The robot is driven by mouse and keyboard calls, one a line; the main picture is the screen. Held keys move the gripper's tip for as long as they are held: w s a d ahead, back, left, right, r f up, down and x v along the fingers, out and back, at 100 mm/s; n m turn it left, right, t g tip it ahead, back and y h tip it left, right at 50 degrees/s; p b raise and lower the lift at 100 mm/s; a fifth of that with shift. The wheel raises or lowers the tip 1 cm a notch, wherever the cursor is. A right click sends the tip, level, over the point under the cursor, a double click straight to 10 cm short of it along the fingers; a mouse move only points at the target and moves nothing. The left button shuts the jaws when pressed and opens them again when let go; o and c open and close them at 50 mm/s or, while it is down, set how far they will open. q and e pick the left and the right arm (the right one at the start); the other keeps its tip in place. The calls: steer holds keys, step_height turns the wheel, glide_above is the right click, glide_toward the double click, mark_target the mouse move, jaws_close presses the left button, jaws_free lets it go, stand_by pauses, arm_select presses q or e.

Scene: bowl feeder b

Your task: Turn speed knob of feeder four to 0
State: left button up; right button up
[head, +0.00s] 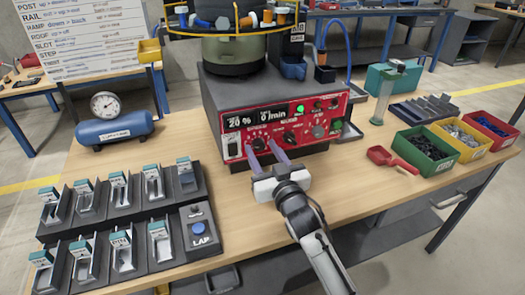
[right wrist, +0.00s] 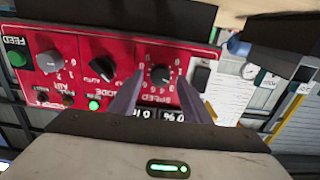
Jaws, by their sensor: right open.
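The feeder (head: 220,98) is a dark box with a red control panel (head: 310,112) facing me. Its display (head: 256,119) reads 20 % and 0 /min. The black speed knob (right wrist: 160,74) shows in the right wrist view, where the panel appears upside down. My right gripper (head: 264,146) is in front of the panel's left part with its fingers pointing at it. In the right wrist view, the open fingers (right wrist: 161,80) lie on either side of the speed knob. Contact with the knob cannot be told. My left gripper is not in view.
Right of the speed knob are a black mode knob (head: 290,139) and a grey knob (head: 318,131). A blue air tank (head: 113,129) and dark clip fixtures (head: 120,220) stand left. A red scoop (head: 391,158) and coloured bins (head: 425,150) stand right.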

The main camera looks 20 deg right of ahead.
steer(key=shift+w, duration=0.2)
steer(key=shift+c, duration=0.5)
steer(key=c, duration=0.9)
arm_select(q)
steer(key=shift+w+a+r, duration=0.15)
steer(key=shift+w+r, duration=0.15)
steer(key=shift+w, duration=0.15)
arm_select(e)
steer(key=shift+c, duration=0.2)
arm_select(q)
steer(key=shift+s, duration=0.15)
arm_select(e)
steer(key=shift+n, duration=0.6)
steer(key=n+p, duration=0.1)
steer(key=n, duration=0.6)
steer(key=shift+a+n, duration=0.1)
steer(key=shift+n, duration=0.2)
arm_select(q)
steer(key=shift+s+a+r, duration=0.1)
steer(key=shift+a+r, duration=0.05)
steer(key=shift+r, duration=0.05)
arm_select(e)
steer(key=shift+f+n, duration=0.1)
steer(key=shift+n, duration=1.4)
